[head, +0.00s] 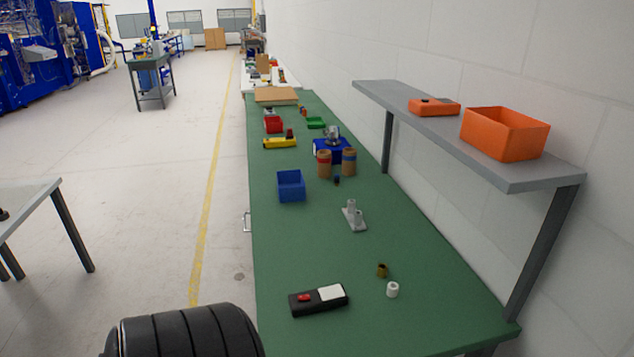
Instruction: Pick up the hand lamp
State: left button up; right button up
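A black, box-shaped device (318,299) with a red button and a white panel lies flat near the front of the green bench. It looks like the hand lamp, though I cannot be sure. Nothing touches it. Neither of my grippers shows in the head view.
The green bench (300,235) runs along the wall. A white cylinder (392,290) and a brown cylinder (382,270) stand right of the device. Farther back are a grey bracket (354,217) and a blue bin (291,187). A grey shelf (450,138) with orange containers overhangs the right side.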

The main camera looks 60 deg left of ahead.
aim_at(330, 296)
jog(key=u, duration=1.85)
